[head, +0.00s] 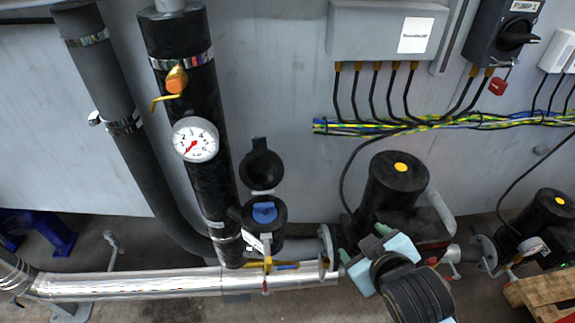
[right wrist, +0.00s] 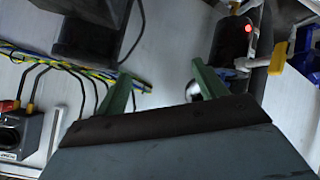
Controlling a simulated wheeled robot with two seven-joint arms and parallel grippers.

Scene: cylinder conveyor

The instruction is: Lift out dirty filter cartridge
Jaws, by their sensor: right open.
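The black filter housing (head: 268,236) stands beside the thick black vertical pipe in the head view. Its round black lid (head: 261,163) is swung up and open. A blue piece (head: 264,212) shows in the housing's mouth and looks like the top of the cartridge. The rest of the cartridge is hidden inside. My right gripper (head: 366,243) is to the right of the housing, apart from it, in front of the black pump. Its green-tipped fingers are spread with nothing between them. They also show apart in the right wrist view (right wrist: 161,88). My left gripper is out of view.
A pressure gauge (head: 195,139) and a yellow-handled valve (head: 175,80) sit on the black pipe. A silver pipe (head: 130,285) runs low below the housing. The black pump (head: 397,178) stands close behind my right gripper. Cables (head: 400,126) cross the wall above. A wooden pallet (head: 545,290) is at lower right.

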